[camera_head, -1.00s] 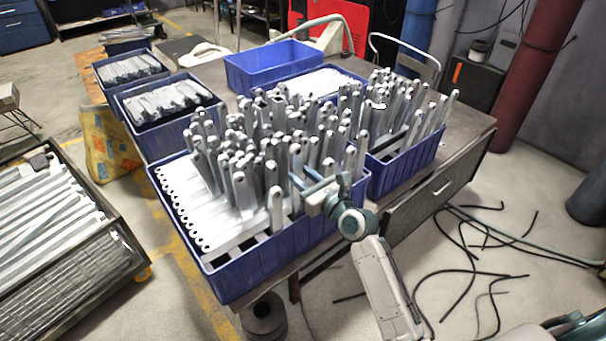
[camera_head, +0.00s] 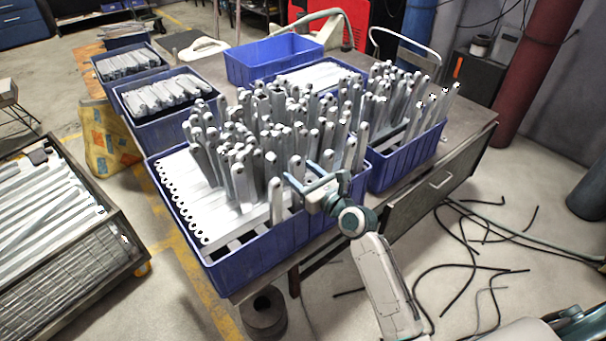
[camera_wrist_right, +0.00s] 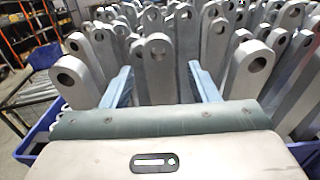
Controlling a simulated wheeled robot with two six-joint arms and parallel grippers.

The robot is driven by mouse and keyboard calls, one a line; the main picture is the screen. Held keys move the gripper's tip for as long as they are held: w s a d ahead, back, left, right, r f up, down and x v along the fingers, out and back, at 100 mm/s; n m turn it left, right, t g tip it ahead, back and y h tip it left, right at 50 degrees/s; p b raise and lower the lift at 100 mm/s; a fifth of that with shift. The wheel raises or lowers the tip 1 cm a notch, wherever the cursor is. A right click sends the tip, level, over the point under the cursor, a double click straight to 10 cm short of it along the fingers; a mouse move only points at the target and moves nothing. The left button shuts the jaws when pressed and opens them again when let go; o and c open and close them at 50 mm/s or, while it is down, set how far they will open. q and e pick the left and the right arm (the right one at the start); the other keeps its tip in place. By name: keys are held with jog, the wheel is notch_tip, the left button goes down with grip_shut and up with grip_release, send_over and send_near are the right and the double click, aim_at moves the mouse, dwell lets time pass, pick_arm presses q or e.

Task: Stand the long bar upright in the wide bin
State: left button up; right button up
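The wide blue bin (camera_head: 232,287) stands on the near end of the table. Many grey metal bars with holed ends stand upright in it, and flat ones lie side by side at its left. One upright bar (camera_head: 276,204) stands near its front. I cannot tell which bar is the long one. My right gripper (camera_head: 303,182) is over the bin's right front part, its two blue fingers spread. In the right wrist view its fingers (camera_wrist_right: 163,84) are apart, with an upright bar (camera_wrist_right: 158,68) showing between them, apparently untouched. Lower bar ends are hidden. My left gripper is not in view.
A second blue bin (camera_head: 408,165) with upright bars stands to the right, and an empty-looking blue bin (camera_head: 262,78) at the back. Dark bins (camera_head: 165,139) of bars stand at the left. A rack of long bars (camera_head: 60,240) is at far left. Cables lie on the floor.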

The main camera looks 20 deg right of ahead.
jog(key=shift+f, duration=0.1)
jog(key=shift+s+d, duration=0.1)
jog(key=shift+s, duration=0.1)
jog(key=b+v, duration=0.1)
jog(key=v, duration=0.9)
jog(key=shift+s, duration=0.2)
